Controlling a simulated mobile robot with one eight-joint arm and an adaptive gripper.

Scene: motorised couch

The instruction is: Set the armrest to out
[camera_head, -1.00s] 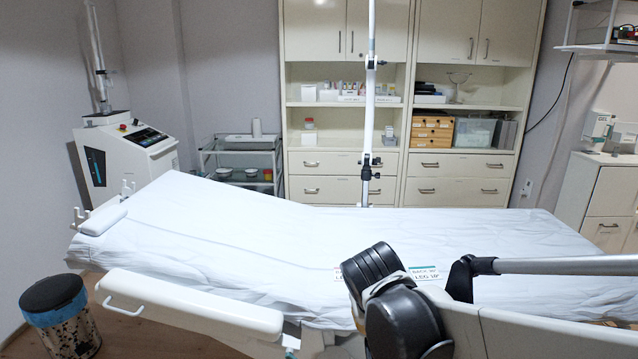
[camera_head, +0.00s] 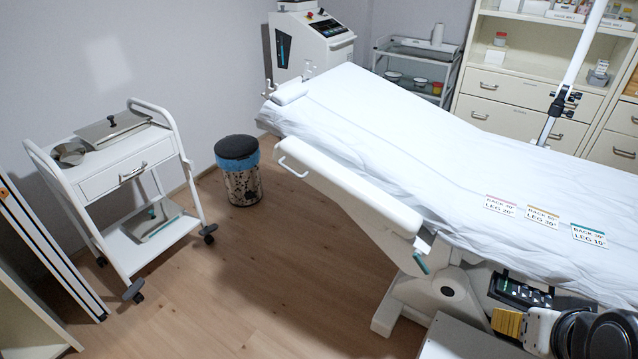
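The couch (camera_head: 400,120) is covered with a white sheet, its back section raised at the left. A long white padded armrest (camera_head: 350,187) runs along the near side of the back section and slopes with it. A metal loop handle (camera_head: 291,166) is on its upper left end. A teal-tipped lever (camera_head: 421,263) hangs below its lower right end. Dark round joints of my arm (camera_head: 590,335) show at the bottom right corner, well right of the armrest. My gripper's fingers are not visible.
A white wheeled trolley (camera_head: 120,180) with a drawer stands at the left. A bin with a dark lid (camera_head: 238,170) stands near the couch's head. Three labelled cards (camera_head: 542,217) lie on the sheet. The wooden floor (camera_head: 270,270) before the armrest is clear.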

